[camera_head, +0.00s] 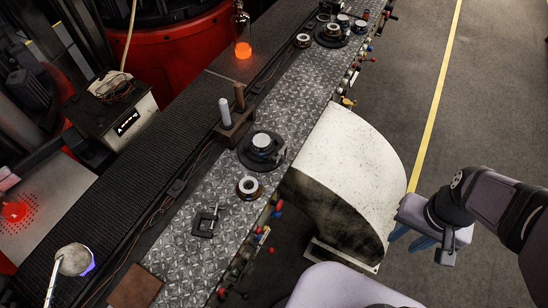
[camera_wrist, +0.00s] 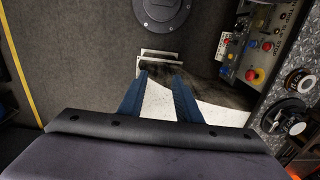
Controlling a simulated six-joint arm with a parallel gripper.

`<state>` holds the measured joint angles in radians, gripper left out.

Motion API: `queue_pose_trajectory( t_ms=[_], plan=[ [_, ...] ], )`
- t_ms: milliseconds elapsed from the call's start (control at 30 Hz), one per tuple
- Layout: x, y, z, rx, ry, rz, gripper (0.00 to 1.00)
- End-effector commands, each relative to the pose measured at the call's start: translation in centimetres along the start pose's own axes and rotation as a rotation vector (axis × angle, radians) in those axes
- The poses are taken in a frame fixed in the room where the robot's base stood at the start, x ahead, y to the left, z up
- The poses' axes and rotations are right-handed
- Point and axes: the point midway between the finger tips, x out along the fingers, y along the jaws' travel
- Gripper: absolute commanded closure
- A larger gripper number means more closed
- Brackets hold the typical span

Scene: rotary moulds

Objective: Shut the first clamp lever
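I cannot tell for sure which part is the first clamp lever. Small levers and knobs with red, blue and yellow ends (camera_head: 277,206) line the right edge of the metal-plated bench (camera_head: 185,250). A black clamp-like piece (camera_head: 206,222) lies on the bench, too small to read as open or shut. My gripper (camera_head: 399,240) is at the right in the head view, beyond the white curved cover and well away from the bench. In the wrist view my gripper's two blue fingers (camera_wrist: 163,76) stand apart with nothing between them.
Round moulds (camera_head: 262,146) and a ring-shaped part (camera_head: 248,187) stand on the bench. A big white curved cover (camera_head: 350,160) bulges between bench and gripper. A control box (camera_wrist: 262,45) with red and yellow buttons is at the wrist view's right. Grey floor beyond is clear.

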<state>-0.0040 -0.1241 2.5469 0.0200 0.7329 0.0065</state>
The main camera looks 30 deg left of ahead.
Motion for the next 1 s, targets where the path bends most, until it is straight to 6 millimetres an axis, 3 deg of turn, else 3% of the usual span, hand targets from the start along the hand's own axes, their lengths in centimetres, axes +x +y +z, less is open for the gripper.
queue_pose_trajectory(
  t_ms=[167, 267, 500, 700, 800, 1000],
  plan=[
    [3.1, -2.9, -0.4, 0.127, -0.091, -0.083, 0.68],
    [5.4, -6.2, -0.7, 0.25, -0.191, -0.168, 0.68],
    [9.6, -17.6, -2.7, 0.574, -0.546, -0.421, 0.68],
    [10.7, -26.7, -5.3, 0.759, -0.895, -0.615, 0.68],
    [10.5, -30.0, -6.7, 0.808, -1.054, -0.691, 0.68],
    [9.8, -33.6, -8.7, 0.845, -1.275, -0.786, 0.68]
  ],
)
